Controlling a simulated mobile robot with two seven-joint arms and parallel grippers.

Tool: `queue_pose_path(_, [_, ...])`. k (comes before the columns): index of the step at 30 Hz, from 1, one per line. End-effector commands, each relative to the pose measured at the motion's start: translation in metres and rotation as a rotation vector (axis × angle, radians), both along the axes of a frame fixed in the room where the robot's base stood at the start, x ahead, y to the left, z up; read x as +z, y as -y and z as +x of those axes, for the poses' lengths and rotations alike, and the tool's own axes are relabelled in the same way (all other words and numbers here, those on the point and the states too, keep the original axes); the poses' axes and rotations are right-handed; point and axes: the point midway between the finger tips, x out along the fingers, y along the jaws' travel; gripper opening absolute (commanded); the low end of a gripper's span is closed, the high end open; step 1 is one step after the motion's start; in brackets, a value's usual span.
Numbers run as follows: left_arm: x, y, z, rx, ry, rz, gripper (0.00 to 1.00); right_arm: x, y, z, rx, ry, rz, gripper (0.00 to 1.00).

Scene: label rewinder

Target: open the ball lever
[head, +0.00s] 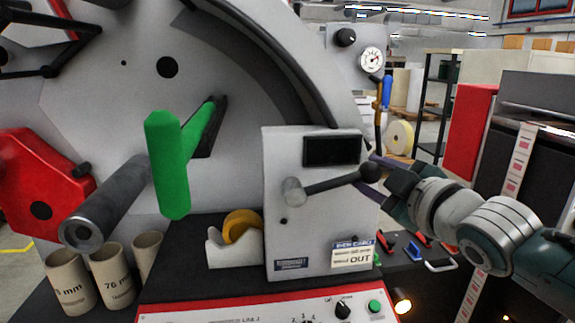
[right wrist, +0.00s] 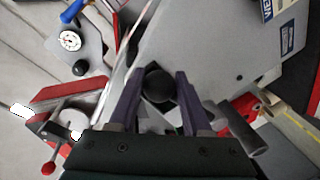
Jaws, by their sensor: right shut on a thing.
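The ball lever is a dark rod (head: 330,183) with a black ball at its end, on the front of a light grey box (head: 283,225). It runs from a grey round hub (head: 294,191) at left to the ball (head: 369,173) at right, tilted slightly up. My right gripper (head: 380,172) reaches in from the right and is shut on the ball. In the right wrist view the ball (right wrist: 158,84) sits between the two purple fingers. The far finger is partly hidden in the head view. My left gripper is not in view.
A dark display window (head: 332,150) is above the lever. A green handle (head: 168,165) and a grey roller (head: 105,205) stand out at left. Cardboard cores (head: 70,280) and a yellow roll (head: 241,224) sit below. A pressure gauge (head: 371,60) is above right.

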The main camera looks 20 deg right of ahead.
Motion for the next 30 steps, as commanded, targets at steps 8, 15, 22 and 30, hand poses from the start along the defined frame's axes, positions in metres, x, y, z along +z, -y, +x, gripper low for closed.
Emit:
queue_pose_path(8, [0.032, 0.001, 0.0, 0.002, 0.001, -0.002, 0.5, 0.031, -0.012, 0.004, 0.008, -0.031, -0.175, 0.0])
queue_pose_path(15, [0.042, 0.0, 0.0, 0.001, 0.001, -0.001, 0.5, 0.038, -0.017, 0.004, 0.008, -0.055, -0.265, 0.0])
queue_pose_path(22, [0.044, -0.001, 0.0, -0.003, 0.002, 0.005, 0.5, 0.04, -0.02, 0.005, 0.011, -0.059, -0.298, 0.0])
queue_pose_path(30, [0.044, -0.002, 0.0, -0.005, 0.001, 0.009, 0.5, 0.04, -0.021, 0.005, 0.011, -0.058, -0.301, 0.0])
